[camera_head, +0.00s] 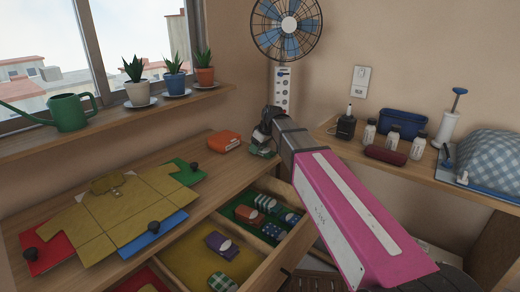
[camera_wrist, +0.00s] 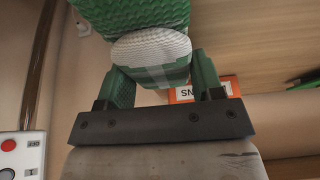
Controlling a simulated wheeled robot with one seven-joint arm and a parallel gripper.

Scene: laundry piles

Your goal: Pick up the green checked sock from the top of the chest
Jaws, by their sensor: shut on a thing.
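My gripper (camera_wrist: 155,85) is shut on a green sock (camera_wrist: 150,18) with a pale grey-white end, which sits between the two green fingers in the wrist view. A knit texture shows on it; checks are hard to make out. In the head view my gripper (camera_head: 263,143) is over the back right part of the chest top (camera_head: 205,205), with a little of the green sock (camera_head: 262,152) showing below it. My arm hides part of this area. Whether the sock is clear of the wood cannot be told.
A yellow shirt (camera_head: 120,205) lies on a coloured folding board. An open drawer (camera_head: 262,262) below holds several rolled socks. A fan (camera_head: 288,25) stands behind, and a side shelf (camera_head: 450,190) holds bottles.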

